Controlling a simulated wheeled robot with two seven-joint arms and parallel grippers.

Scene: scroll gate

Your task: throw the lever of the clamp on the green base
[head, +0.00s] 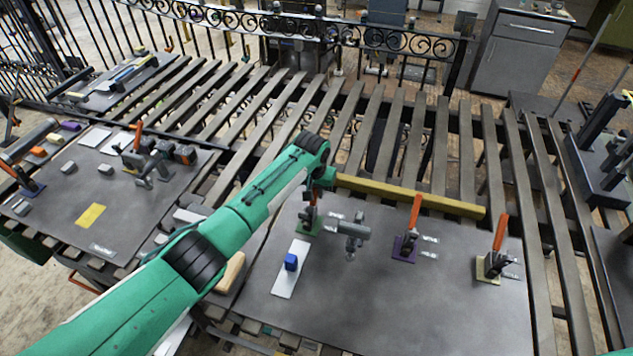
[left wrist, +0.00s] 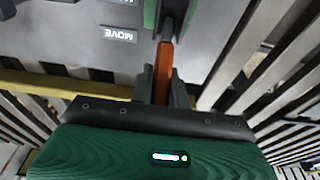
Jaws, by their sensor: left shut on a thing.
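The clamp on the green base (head: 309,224) stands on the grey plate, just below my left gripper (head: 318,188) in the head view. Only a little of its orange lever shows there, pointing up into the gripper. In the left wrist view the orange lever (left wrist: 163,68) runs between the fingers of my left gripper (left wrist: 163,92), which is shut on it. Part of the green base (left wrist: 206,30) shows at the top there. My right gripper is not in view.
Two like clamps with upright orange levers stand to the right, on a purple base (head: 404,249) and a yellow base (head: 488,269). A grey fixture (head: 352,230) stands close by. A yellow bar (head: 410,196) runs behind. A blue block (head: 291,261) sits on a white strip (head: 287,280).

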